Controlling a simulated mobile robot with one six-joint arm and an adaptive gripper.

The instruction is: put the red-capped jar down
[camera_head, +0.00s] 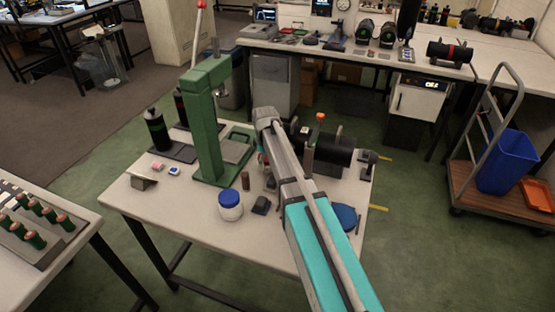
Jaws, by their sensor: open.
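I cannot make out a red-capped jar; it may be hidden behind my arm. A white jar with a blue lid (231,206) stands upright on the near table, left of my arm. My arm reaches from the lower right over this table, and its wrist end is beside the green press. My gripper (263,157) is open, but it is mostly hidden behind the arm, with only small parts showing at the arm's left edge. I see nothing held in it.
The green press (207,125) stands on the near table (180,208). A black cylinder (332,149) lies in a fixture right of my arm. A small brown cylinder (245,181) and a dark block (261,205) are near the blue-lidded jar.

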